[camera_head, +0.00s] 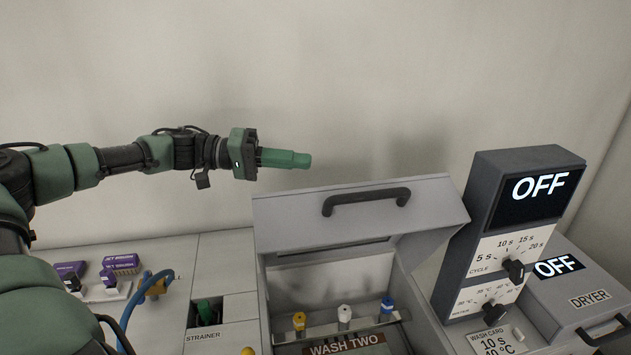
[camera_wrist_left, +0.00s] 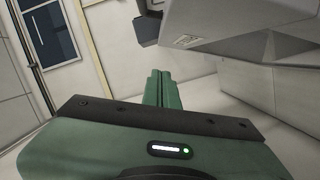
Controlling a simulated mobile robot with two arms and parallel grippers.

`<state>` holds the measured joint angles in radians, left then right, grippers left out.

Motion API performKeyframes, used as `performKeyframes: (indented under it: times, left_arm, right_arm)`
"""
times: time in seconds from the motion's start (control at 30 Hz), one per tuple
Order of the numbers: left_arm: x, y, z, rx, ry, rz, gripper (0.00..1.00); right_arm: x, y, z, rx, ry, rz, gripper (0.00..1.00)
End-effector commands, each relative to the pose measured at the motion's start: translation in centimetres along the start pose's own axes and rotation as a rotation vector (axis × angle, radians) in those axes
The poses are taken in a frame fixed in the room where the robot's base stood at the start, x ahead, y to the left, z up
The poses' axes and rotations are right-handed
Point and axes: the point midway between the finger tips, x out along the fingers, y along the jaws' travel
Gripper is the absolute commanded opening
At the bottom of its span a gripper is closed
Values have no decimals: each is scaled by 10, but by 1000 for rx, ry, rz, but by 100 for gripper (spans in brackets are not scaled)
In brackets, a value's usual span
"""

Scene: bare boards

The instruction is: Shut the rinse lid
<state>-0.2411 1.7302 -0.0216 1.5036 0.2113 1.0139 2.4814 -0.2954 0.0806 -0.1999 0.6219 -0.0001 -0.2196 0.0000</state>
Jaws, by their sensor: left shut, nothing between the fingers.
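A grey lid (camera_head: 290,215) with a dark bar handle (camera_head: 366,200) stands raised and tilted over an open compartment in the head view. No rinse label shows on it; the sign inside reads WASH TWO (camera_head: 345,346). My left gripper (camera_head: 308,160) is shut and empty, its green fingers pointing right. In the picture it is just above the lid's top left edge, apart from it. The closed fingers also show in the left wrist view (camera_wrist_left: 159,88), with a grey angled panel (camera_wrist_left: 235,22) to their upper right that may be the lid. My right gripper is not in view.
A tall control box (camera_head: 530,200) reading OFF stands right of the lid, with a dryer (camera_head: 590,298) beyond. Yellow, white and blue knobs show inside the compartment. A strainer well (camera_head: 205,312), purple boxes (camera_head: 120,263) and a blue hose (camera_head: 135,300) lie left. Bare wall behind.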

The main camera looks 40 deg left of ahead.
Motion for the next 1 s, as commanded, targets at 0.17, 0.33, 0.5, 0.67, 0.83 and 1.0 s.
performKeyframes:
  times: [0.17, 0.33, 0.5, 0.67, 0.83, 1.0]
  left_arm:
    - [20, -2, 1, -2, -4, -4, 0]
    - [32, 7, 9, -5, 0, 5, 0]
    - [37, 5, 27, -3, 0, 3, 0]
    - [39, 2, 37, -1, 0, 1, 0]
    - [40, 0, 39, 0, 0, 0, 0]
    - [40, 0, 39, 0, 0, 0, 0]
  right_arm:
    - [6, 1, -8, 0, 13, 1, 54]
    - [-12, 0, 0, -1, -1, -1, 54]
    - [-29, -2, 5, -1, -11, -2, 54]
    - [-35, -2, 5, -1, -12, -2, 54]
    - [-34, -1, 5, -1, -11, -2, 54]
    - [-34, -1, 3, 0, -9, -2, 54]
